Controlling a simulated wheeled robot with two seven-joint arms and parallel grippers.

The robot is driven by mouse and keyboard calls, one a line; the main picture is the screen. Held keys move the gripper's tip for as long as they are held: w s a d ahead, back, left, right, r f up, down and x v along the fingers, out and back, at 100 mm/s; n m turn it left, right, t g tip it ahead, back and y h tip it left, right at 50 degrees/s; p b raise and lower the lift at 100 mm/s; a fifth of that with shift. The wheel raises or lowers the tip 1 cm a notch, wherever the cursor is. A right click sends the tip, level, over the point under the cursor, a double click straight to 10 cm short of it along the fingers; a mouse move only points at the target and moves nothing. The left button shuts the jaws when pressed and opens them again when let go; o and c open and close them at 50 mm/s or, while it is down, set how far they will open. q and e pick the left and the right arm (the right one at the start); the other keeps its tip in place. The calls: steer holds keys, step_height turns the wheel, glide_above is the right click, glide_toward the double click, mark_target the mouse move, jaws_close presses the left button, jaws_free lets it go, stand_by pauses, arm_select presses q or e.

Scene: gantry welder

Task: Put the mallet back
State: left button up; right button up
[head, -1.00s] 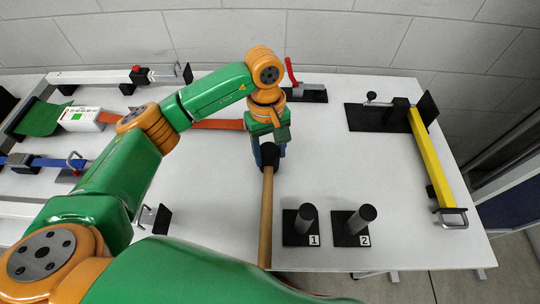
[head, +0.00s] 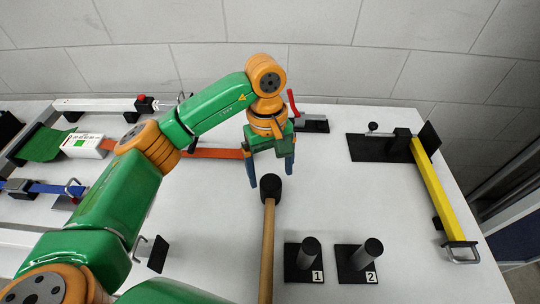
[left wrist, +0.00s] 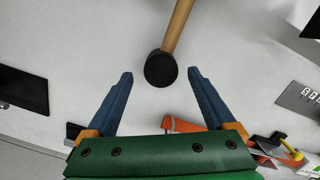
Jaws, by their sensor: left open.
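The mallet has a black head (head: 271,188) and a long wooden handle (head: 267,250). It lies along the white table with its handle running toward the front edge; the handle's end is out of frame. My left gripper (head: 270,180) is open and empty, its blue fingers pointing down just behind and above the mallet head. In the left wrist view the black head (left wrist: 160,70) shows between and just beyond the open fingertips (left wrist: 160,74), touching neither finger. My right gripper is not in view.
Two black stands with upright posts, marked 1 (head: 305,262) and 2 (head: 359,262), stand right of the handle. A yellow bar (head: 432,188) with a handle lies along the right edge. A red-levered clamp (head: 312,124) stands behind my gripper. The table's middle right is clear.

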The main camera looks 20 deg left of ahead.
arm_select(q)
step_height(320, 180, up, 8)
steer(key=shift+w+a, duration=0.3)
steer(key=shift+p, duration=0.3)
